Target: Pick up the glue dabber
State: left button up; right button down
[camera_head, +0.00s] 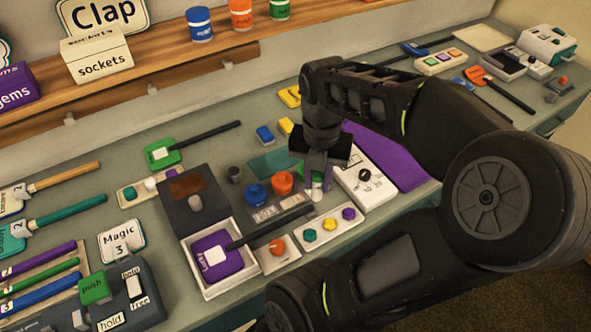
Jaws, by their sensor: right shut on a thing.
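My right gripper (317,172) points down over the workbench, left of the white box with a black knob. It is shut on a small white-and-green thing (317,187), which I take to be the glue dabber. The fingers and wrist hide most of it, and I cannot tell whether it is clear of the bench. My left gripper is not in view.
The white knob box (365,185) stands close on the right. Blue (255,194) and orange (282,182) round pots stand close on the left. In front are a button strip (328,231) and an open box (223,291) holding a purple paddle.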

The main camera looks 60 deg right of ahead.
jog(key=shift+s, duration=0.45)
dwell(0.4)
